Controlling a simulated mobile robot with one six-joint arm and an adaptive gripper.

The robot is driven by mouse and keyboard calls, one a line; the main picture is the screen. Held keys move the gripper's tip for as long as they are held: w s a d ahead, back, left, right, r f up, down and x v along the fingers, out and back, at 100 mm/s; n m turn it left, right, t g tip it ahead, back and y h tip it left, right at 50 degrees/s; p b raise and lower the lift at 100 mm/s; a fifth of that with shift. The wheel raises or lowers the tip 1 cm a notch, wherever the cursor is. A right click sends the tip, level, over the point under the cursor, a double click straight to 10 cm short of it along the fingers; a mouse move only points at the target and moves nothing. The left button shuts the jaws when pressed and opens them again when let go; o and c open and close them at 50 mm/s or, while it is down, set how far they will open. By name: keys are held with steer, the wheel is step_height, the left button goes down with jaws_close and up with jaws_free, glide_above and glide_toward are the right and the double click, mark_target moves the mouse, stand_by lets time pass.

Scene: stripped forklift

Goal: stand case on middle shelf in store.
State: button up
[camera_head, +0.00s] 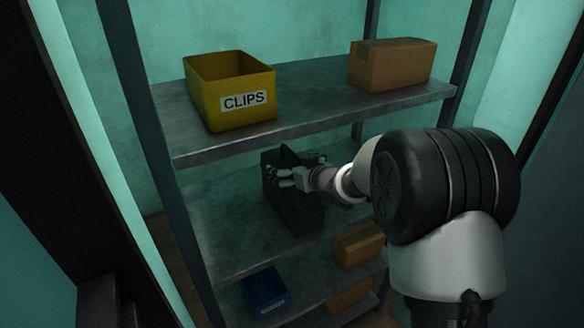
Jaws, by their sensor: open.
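A dark case (297,218) with a handle on top stands upright on the middle shelf (227,235) of a grey rack. My gripper (283,179) is at the upper part of the case, close to its handle, with its fingers open. I cannot tell whether the fingers touch the case. My arm reaches in from the right and hides part of the shelf behind and to the right of the case.
A yellow bin (228,95) marked CLIPS and a cardboard box (392,65) stand on the shelf above. Another cardboard box (359,246) sits right of the case, lower down. A blue bin (265,289) is below. Rack posts (140,95) stand at the sides. The middle shelf's left part is bare.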

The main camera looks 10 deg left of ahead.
steer(key=shift+r, duration=0.1)
steer(key=shift+d+r, duration=0.1)
steer(key=shift+r, duration=0.1)
steer(key=p+v, duration=0.3)
steer(key=v, duration=0.8)
steer(key=shift+s+d, duration=0.15)
steer(key=shift+s, duration=0.25)
steer(key=shift+d+r, duration=0.15)
steer(key=s+d+r+m+h, duration=0.2)
steer(key=s+d+r+h, duration=0.2)
steer(key=s+d, duration=0.25)
steer(key=s+d+r+m+h, duration=0.3)
steer(key=s+d+h, duration=0.15)
steer(key=d, duration=0.35)
steer(key=s+f+m+g, duration=0.1)
steer(key=s+f+g, duration=0.2)
steer(key=s, duration=2.2)
steer(key=g+y, duration=0.1)
steer(key=g, duration=0.2)
steer(key=shift+s+m+g, duration=0.3)
steer(key=shift+s+m, duration=0.05)
steer(key=shift+m, duration=0.05)
